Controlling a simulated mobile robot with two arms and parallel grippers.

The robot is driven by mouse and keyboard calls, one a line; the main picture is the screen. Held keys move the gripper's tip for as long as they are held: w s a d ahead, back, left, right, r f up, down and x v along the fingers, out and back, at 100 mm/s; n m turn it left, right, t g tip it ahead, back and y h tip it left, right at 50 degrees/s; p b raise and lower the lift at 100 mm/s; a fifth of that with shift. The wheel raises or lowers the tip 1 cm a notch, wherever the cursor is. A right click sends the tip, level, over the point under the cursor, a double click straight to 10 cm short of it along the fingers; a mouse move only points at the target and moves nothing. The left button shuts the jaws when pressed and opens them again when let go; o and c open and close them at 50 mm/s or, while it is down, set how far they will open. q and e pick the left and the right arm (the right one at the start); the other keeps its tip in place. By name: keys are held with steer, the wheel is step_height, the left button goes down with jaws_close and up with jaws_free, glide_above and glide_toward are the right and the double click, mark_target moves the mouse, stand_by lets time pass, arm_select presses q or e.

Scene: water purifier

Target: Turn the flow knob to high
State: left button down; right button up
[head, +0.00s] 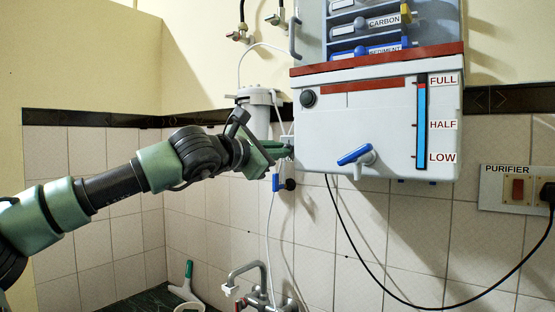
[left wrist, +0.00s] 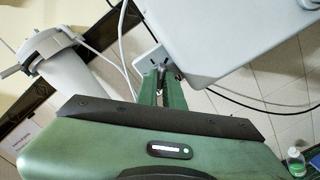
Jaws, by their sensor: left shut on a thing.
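The white water purifier (head: 380,118) hangs on the wall, with a blue level strip marked FULL, HALF and LOW. My left gripper (head: 284,151) reaches in from the left to its lower left side. In the left wrist view the green fingers of this gripper (left wrist: 163,80) close at a small pale plate (left wrist: 152,60) beside the purifier's body. They are shut on a small grey part there, which looks like the flow knob; the fingers hide most of it, so its setting cannot be read. My right gripper is not in view.
A blue tap (head: 356,155) sticks out of the purifier's front. A black round knob (head: 308,99) sits at its upper left. A white filter housing (head: 259,108) and thin tubes are close behind my gripper. A metal faucet (head: 262,285) is below.

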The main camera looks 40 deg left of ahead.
arm_select(q)
steer(key=shift+m+b, duration=0.45)
steer(key=shift+m, duration=1.05)
steer(key=c, duration=1.8)
jaws_free()
steer(key=s+b, duration=0.1)
steer(key=s, duration=0.1)
steer(key=s+b, duration=0.1)
steer(key=s, duration=0.2)
steer(key=s+d+b, duration=0.1)
steer(key=s, duration=0.1)
steer(key=shift+s, duration=0.4)
